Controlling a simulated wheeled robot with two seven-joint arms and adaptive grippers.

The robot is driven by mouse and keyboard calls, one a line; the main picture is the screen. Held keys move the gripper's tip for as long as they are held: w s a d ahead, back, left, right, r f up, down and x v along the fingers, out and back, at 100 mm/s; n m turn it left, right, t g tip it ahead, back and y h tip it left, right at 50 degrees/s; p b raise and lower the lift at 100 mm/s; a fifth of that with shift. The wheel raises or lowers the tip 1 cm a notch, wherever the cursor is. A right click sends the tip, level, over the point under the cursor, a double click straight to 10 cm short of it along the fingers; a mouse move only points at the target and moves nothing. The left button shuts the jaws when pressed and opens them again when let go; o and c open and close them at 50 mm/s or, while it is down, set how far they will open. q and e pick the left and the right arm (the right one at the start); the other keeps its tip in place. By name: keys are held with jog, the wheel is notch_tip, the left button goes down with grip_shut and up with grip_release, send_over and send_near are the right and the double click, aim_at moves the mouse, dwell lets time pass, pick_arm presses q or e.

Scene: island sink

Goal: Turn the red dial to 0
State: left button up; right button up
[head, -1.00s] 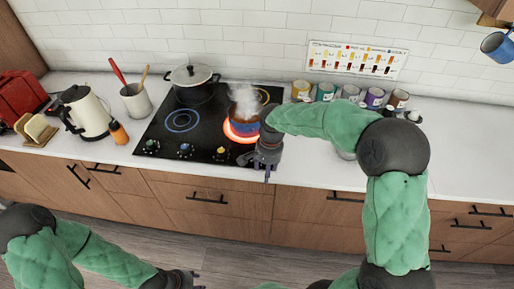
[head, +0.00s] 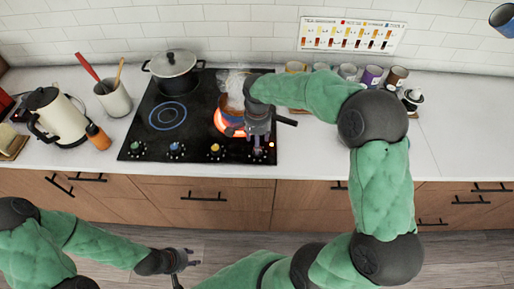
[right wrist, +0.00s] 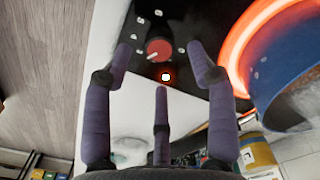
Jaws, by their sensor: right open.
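The red dial (right wrist: 158,50) is on the black cooktop (right wrist: 185,20), among small white marks, in the right wrist view. Its pale pointer line points to the lower left of that picture. A small red light (right wrist: 166,77) glows beside it. My right gripper (right wrist: 163,70) is open, its three purple fingers spread around the dial with visible gaps. In the head view, my right gripper (head: 258,143) is over the cooktop's front right corner and hides most of the dial. My left gripper (head: 188,262) is open and empty, low in front of the counter.
A steaming blue pot (right wrist: 295,75) stands on a glowing burner (right wrist: 236,55), close to my right fingers. A lidded pot (head: 174,70) is at the back left. Other dials (head: 176,150) line the cooktop's front edge. The counter right of the cooktop is largely clear.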

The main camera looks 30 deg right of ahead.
jog(key=shift+f+b, duration=0.35)
jog(key=shift+f, duration=1.9)
jog(key=c, duration=1.1)
